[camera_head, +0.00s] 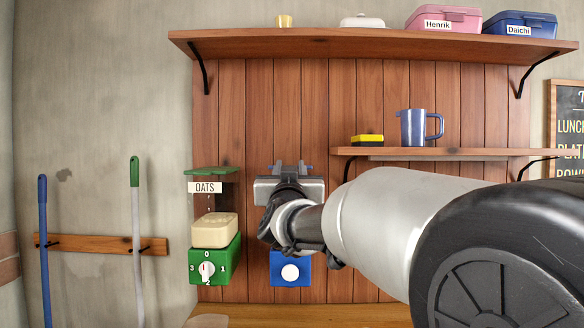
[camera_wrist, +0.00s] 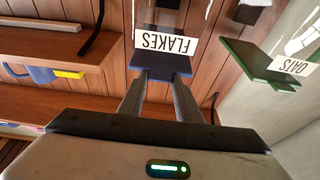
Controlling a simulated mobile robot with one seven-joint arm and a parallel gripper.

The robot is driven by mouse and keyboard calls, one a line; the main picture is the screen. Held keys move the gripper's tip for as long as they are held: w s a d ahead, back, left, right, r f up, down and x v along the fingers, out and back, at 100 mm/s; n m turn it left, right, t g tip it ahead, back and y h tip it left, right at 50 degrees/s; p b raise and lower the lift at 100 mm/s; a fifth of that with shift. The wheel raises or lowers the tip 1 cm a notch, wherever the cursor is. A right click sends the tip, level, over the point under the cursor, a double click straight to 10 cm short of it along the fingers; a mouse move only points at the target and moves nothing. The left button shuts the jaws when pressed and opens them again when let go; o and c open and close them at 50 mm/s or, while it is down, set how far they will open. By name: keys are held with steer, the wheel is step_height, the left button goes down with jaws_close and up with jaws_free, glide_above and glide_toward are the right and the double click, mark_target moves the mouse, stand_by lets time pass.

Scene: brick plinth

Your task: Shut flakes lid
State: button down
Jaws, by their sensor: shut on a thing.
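The flakes dispenser hangs on the plank wall, mostly hidden behind my arm in the head view. Its blue base (camera_head: 290,268) has a white knob. Its white FLAKES label (camera_wrist: 167,42) shows upside down in the wrist view. The blue flakes lid (camera_wrist: 182,63) is next to the label and looks about level; slivers of it show beside my gripper in the head view (camera_head: 309,168). My gripper (camera_wrist: 160,77) is shut on the lid's front edge; in the head view it is in front of the dispenser's top (camera_head: 290,168).
The oats dispenser (camera_head: 209,187) with a green lid (camera_head: 212,170) stands close on the left. A soap-like beige block (camera_head: 214,230) shows at it. A small shelf (camera_head: 450,152) with a blue mug (camera_head: 412,127) and sponge (camera_head: 367,140) is on the right. A long shelf (camera_head: 300,44) runs above.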

steer(key=shift+w+d+f, duration=0.1)
steer(key=shift+w+f, duration=0.1)
steer(key=shift+f, duration=0.35)
steer(key=c, duration=1.3)
jaws_free()
steer(key=shift+r, duration=0.1)
steer(key=v, duration=0.6)
steer(key=p+v, duration=0.1)
steer(key=v, duration=0.4)
steer(key=r+v, duration=0.1)
steer(key=v, duration=0.5)
steer(key=shift+s+a+f, duration=0.15)
steer(key=shift+s+a, duration=0.2)
steer(key=shift+s, duration=0.1)
